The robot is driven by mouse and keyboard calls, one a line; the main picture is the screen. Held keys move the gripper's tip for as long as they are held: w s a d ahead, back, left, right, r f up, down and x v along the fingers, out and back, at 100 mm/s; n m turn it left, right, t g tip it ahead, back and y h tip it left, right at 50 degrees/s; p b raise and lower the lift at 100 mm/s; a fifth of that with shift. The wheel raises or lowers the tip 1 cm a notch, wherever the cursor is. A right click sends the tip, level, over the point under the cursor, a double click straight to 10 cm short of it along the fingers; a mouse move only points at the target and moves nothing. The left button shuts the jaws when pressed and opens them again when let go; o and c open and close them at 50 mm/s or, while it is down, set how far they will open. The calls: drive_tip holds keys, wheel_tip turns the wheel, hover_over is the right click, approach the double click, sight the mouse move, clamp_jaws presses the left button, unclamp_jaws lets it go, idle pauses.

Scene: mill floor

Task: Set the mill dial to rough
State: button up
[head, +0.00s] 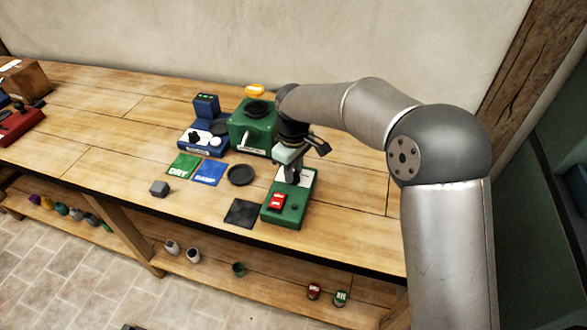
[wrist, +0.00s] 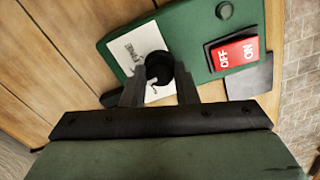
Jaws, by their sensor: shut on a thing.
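The mill control box (head: 288,213) is a green box on the bench below my arm. It also fills the top of the wrist view (wrist: 185,30). The dial is a round black knob (wrist: 159,68) on a white label plate (wrist: 130,48) with dark print too small to read surely. My gripper (head: 293,178) points down at the box, and in the wrist view its fingers (wrist: 160,88) are closed on the sides of the dial. Which mark the dial points at is hard to tell. In the head view my gripper hides the dial.
A red OFF/ON switch (wrist: 235,53) and a small green button (wrist: 224,10) share the box. Behind stand a green mill (head: 250,128) and a blue scale-like device (head: 200,138). DRY (head: 182,166) and blue (head: 208,173) cards, a black dish (head: 240,175) and a dark square (head: 241,213) lie left.

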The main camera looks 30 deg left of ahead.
drive_tip(key=n, duration=0.4)
drive_tip(key=shift+r+n, duration=0.1)
drive_tip(key=shift+n, duration=0.2)
drive_tip(key=shift+n+p, duration=0.55)
drive_tip(key=shift+n, duration=1.25)
drive_tip(key=o, duration=1)
wheel_tip(320, 180, up, 17)
drive_tip(key=shift+r+b, duration=0.15)
drive_tip(key=shift+b, duration=0.3)
